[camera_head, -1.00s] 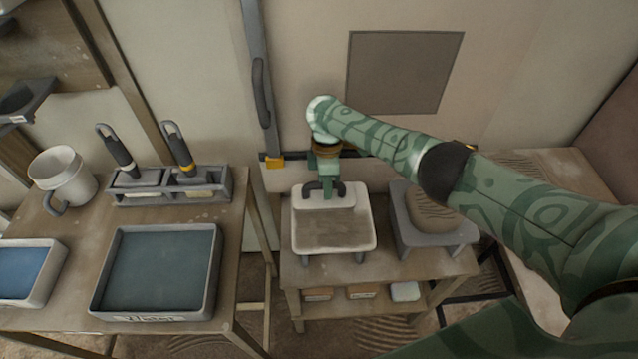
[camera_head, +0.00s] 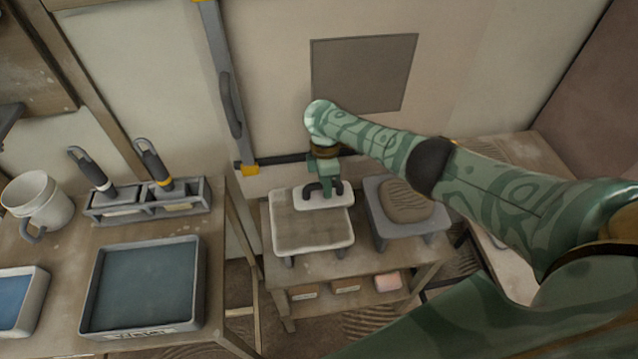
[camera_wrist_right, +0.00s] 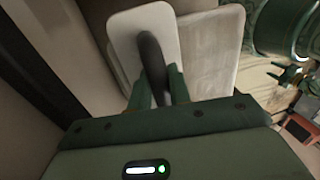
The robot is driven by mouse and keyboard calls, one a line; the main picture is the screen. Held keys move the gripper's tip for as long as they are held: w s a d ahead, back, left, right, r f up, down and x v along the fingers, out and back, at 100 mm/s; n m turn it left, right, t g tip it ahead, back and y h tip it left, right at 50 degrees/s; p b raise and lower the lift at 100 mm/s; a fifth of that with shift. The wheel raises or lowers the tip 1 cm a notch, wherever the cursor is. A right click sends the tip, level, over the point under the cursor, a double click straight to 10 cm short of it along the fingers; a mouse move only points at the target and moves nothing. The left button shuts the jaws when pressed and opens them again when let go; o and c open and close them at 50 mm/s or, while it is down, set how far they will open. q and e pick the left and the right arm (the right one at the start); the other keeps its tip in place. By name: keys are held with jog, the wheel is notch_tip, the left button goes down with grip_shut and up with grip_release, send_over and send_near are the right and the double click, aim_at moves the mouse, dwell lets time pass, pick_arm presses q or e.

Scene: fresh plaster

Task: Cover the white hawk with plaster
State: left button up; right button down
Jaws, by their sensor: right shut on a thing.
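The white hawk (camera_head: 313,237) rests flat on a stand on the middle bench, its top coated grey-brown with a pale rim showing. It also shows in the wrist view (camera_wrist_right: 212,55). My right gripper (camera_head: 324,188) is shut on the dark handle of a white trowel (camera_wrist_right: 145,25). The trowel lies over the hawk's back part; whether it touches is not clear. A brown ribbed mound of plaster (camera_head: 405,203) sits on a grey stand (camera_head: 413,228) right of the hawk. My left gripper is not seen.
On the left bench are a blue-grey tray (camera_head: 145,285), a rack (camera_head: 150,210) with two upright dark-handled tools, and a white mug (camera_head: 40,205). A second blue tray (camera_head: 15,300) is at the left edge. A grey square (camera_head: 362,72) is on the wall.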

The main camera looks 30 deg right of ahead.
aim_at(310, 184)
jog(key=shift+w+a+f+b, duration=0.15)
jog(key=shift+w+a, duration=0.1)
jog(key=shift+a, duration=0.8)
jog(key=shift+w+a+b, duration=0.15)
jog(key=shift+w+a, duration=0.05)
jog(key=shift+a, duration=0.8)
jog(key=shift+w+a+r+b, duration=0.1)
jog(key=shift+w+a+b, duration=0.15)
jog(key=shift+a, duration=0.5)
jog(key=shift+w+a+r+b, duration=0.1)
jog(key=shift+w+a+b, duration=0.15)
jog(key=shift+a, duration=0.5)
jog(key=shift+w+a+b, duration=0.15)
jog(key=shift+w+a, duration=0.15)
jog(key=shift+a, duration=0.45)
jog(key=shift+r, duration=0.1)
notch_tip(310, 184, up, 7)
jog(key=p, duration=0.5)
jog(key=shift+s, duration=0.15)
